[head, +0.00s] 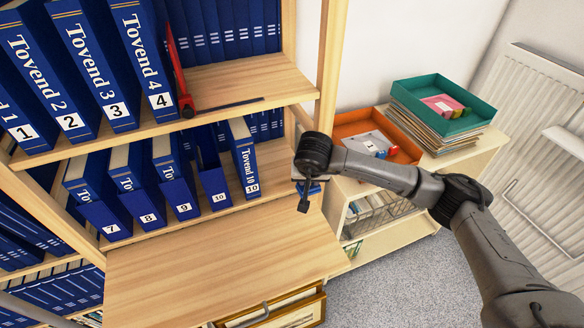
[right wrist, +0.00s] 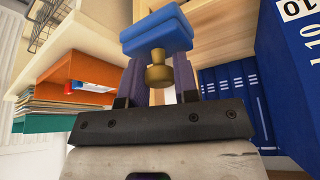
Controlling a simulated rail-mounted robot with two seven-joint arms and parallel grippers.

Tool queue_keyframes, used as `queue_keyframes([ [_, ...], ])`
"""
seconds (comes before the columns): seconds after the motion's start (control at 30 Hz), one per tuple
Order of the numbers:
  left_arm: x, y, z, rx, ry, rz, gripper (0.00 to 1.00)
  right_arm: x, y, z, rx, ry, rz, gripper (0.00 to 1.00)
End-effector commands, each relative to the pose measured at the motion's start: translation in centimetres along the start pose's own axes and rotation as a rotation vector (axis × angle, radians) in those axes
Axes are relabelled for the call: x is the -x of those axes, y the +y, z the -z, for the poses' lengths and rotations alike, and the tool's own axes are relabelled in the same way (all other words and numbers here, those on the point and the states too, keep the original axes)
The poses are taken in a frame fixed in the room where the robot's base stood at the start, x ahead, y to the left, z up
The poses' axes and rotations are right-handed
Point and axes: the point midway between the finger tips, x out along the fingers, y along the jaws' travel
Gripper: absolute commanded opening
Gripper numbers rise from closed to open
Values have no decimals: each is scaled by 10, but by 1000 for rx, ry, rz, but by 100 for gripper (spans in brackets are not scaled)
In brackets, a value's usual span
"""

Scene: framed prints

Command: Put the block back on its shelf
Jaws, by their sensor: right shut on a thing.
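The blue block (right wrist: 157,30) has a brass knob (right wrist: 158,74) on it. My right gripper (right wrist: 159,80) is shut on the knob, and the block is clear in the right wrist view. In the head view my right gripper (head: 308,188) is just right of the lower shelf's right end, and only a small blue part of the block (head: 314,189) shows beside it. The lower shelf (head: 275,180) carries blue volumes numbered 7 to 10, with a shorter blue case (head: 212,188) left of Tovend 10 (head: 244,158). My left gripper is not in view.
The upper shelf (head: 240,85) holds Tovend volumes and a red bookend (head: 178,62). A wooden ledge (head: 220,250) below is bare. A low cabinet at right bears an orange tray (head: 365,128) and a teal tray (head: 440,92) on papers. A wooden post (head: 333,60) stands near my right arm.

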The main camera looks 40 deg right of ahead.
Motion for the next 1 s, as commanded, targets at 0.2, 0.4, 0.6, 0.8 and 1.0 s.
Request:
queue_keyframes([
  [0.2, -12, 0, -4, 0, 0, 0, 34, -21, -23, 47, -4, -1, 2, 3],
  [0.4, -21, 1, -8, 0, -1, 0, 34, -36, -40, 83, -2, -2, 2, 3],
  [0.6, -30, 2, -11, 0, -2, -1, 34, -52, -50, 104, 2, -4, 0, 3],
  [0.8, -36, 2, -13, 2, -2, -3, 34, -71, -48, 95, 2, -1, 0, 3],
  [1.0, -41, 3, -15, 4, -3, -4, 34, -82, -49, 90, 2, -2, 1, 3],
])
